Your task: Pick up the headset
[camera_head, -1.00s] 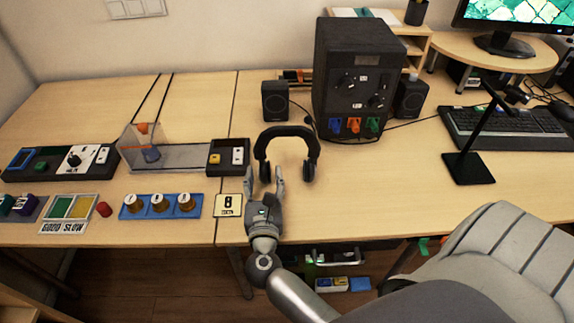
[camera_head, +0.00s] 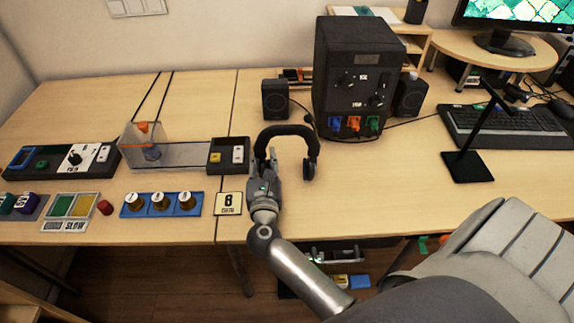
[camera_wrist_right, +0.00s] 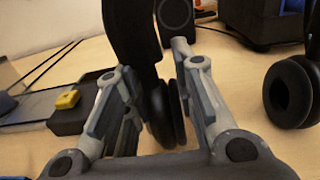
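The black headset (camera_head: 286,131) stands on the desk in front of the large black speaker-like box, with its band arched up and its ear cups down. My right gripper (camera_head: 265,160) is at its left ear cup, with the fingers spread on either side of it. In the right wrist view, the headset's near ear cup and band (camera_wrist_right: 164,112) lie between the two open fingers of my right gripper (camera_wrist_right: 153,58). The right finger looks close to the cup; I cannot tell whether it touches. My left gripper is not in view.
The black box (camera_head: 350,75) with coloured plugs stands behind, between two small speakers (camera_head: 275,99). A black stand (camera_head: 467,167) is to the right. Control panels (camera_head: 228,156) and a numbered card (camera_head: 229,204) lie left.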

